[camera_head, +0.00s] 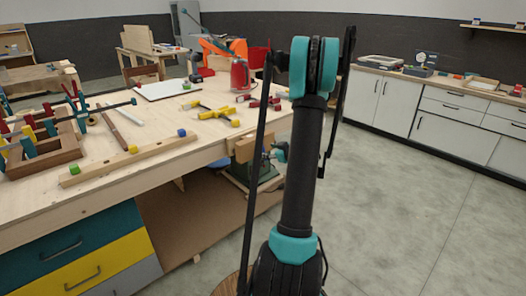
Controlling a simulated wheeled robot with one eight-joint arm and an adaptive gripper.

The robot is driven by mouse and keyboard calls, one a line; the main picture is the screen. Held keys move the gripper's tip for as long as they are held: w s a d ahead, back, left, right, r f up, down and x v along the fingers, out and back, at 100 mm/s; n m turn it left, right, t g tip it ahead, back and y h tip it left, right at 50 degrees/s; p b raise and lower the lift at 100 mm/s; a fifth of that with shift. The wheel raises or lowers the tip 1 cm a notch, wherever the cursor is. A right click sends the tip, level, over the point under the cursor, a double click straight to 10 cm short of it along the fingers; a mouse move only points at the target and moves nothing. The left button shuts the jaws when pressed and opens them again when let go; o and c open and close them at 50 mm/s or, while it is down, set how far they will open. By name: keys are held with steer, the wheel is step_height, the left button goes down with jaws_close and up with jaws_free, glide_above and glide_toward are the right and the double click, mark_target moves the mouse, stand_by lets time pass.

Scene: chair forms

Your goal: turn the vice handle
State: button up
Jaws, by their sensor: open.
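A wooden-faced vice (247,147) is mounted at the right front corner of the workbench (110,200). A dark green body shows below its wooden jaw. I cannot make out the vice handle; my own arm stands in front of that area and may hide it. A small teal part shows just right of the jaw, partly behind my arm, and I cannot tell what it belongs to. My arm rises upright through the middle of the view. My gripper cannot be made out in this view.
Clamps, a wooden bar (128,163), a tool box (45,155) and a red can (240,74) lie or stand on the workbench. White cabinets (384,103) line the right wall. The grey floor between them and the bench is clear.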

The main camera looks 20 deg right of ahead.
mark_target(264, 150)
steer(key=shift+x, duration=2.7)
steer(key=shift+c, duration=0.4)
steer(key=c, duration=1.1)
steer(key=shift+o, duration=0.2)
steer(key=m+y, duration=0.2)
steer(key=m, duration=0.1)
steer(key=shift+d+m+g+y, duration=0.3)
steer(key=shift+d+g, duration=0.05)
steer(key=shift+g, duration=0.05)
steer(key=m+y, duration=0.2)
steer(key=m, duration=0.1)
steer(key=shift+w+d+f+m, duration=0.1)
steer(key=shift+d+m, duration=0.1)
steer(key=shift+m, duration=0.1)
steer(key=o, duration=1.1)
